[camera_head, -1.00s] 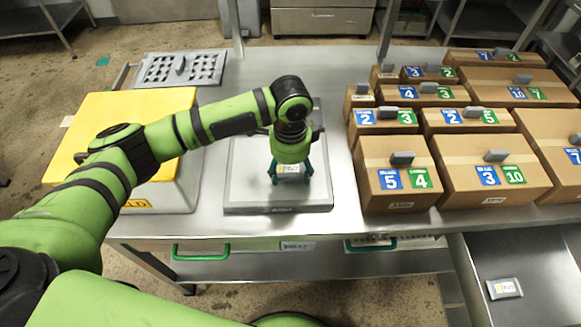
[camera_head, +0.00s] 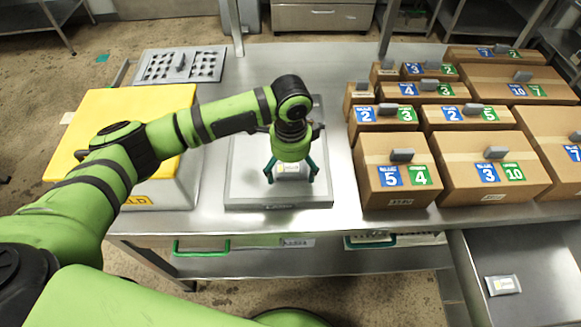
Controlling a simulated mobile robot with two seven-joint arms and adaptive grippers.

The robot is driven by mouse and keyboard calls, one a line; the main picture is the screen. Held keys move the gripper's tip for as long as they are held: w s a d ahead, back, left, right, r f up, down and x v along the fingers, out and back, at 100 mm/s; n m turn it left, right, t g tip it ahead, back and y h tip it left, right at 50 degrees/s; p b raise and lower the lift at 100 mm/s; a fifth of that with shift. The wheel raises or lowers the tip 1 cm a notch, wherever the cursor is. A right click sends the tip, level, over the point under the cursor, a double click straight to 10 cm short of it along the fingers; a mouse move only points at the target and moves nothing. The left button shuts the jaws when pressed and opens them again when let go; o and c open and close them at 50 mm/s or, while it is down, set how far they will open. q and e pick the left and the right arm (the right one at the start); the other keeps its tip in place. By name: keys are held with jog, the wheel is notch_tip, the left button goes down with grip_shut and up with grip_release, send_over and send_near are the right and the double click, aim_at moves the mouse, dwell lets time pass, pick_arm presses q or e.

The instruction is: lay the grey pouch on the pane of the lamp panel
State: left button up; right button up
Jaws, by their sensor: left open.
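The lamp panel (camera_head: 240,187) is a flat grey-framed slab with a pale pane, lying on the steel table. A small grey pouch (camera_head: 291,167) with a pale label lies on its pane. My left gripper (camera_head: 291,178) is over the pouch, its green fingers spread wide on either side of it. The gripper and wrist hide the pouch's far part. Another grey pouch (camera_head: 503,285) with a pale label lies in the steel tray at the lower right. My right gripper is not in view.
Several numbered cardboard boxes (camera_head: 395,182) with grey handles crowd the table right of the panel. A yellow-lidded bin (camera_head: 110,112) stands on the left. A perforated grey tray (camera_head: 204,62) lies behind it. The steel tray (camera_head: 540,255) sits lower right.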

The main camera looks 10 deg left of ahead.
aim_at(290, 171)
pick_arm(q)
notch_tip(290, 171, up, 12)
jog(key=b, duration=0.2)
jog(key=shift+f, duration=0.2)
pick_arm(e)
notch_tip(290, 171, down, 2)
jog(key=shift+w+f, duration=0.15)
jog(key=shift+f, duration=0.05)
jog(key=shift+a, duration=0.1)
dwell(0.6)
